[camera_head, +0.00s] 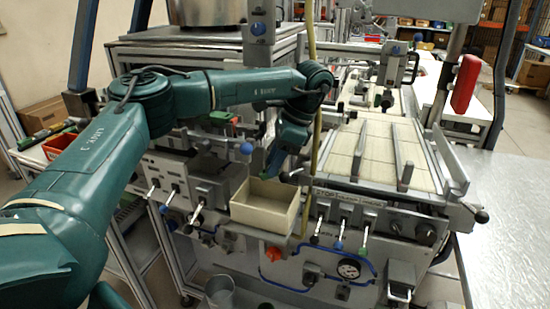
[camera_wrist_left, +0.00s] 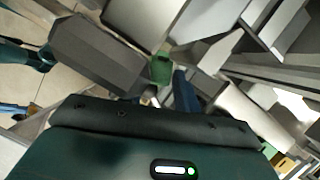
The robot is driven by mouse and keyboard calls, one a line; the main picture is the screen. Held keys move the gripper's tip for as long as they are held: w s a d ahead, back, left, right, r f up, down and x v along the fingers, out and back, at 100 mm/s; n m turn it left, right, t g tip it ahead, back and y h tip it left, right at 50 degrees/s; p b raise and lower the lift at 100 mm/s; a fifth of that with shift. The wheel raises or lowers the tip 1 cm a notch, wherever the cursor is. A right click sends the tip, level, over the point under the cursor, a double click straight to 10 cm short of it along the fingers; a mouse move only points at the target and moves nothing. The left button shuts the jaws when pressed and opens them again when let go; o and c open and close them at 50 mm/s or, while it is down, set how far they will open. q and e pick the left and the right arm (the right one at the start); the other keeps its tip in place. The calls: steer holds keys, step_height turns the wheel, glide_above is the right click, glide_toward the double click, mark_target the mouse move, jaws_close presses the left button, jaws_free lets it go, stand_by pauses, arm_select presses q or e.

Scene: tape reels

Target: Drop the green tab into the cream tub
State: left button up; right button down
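The cream tub (camera_head: 262,212) is an open rectangular box at the front of the machine, upright, with its inside visible in the head view. My left gripper (camera_head: 271,168) points down just above the tub's back edge. In the left wrist view, the small green tab (camera_wrist_left: 160,68) shows at the tips of my left gripper (camera_wrist_left: 170,84), which appears closed on it; one blue finger lies beside it. The tab is too small to make out clearly in the head view. My right gripper is in neither view.
A light slatted bed (camera_head: 375,150) lies to the right of the tub. Levers with coloured knobs, including a blue knob (camera_head: 246,148), stick out around the tub. A bare metal table (camera_head: 510,230) is at the right.

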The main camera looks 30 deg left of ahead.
arm_select(q)
steer(key=o, duration=0.3)
steer(key=shift+o, duration=0.2)
steer(key=shift+r, duration=0.1)
steer(key=shift+r, duration=0.3)
steer(key=shift+w+d+r, duration=0.1)
steer(key=shift+r, duration=0.2)
steer(key=p+v, duration=0.1)
steer(key=v, duration=1)
steer(key=shift+r, duration=0.15)
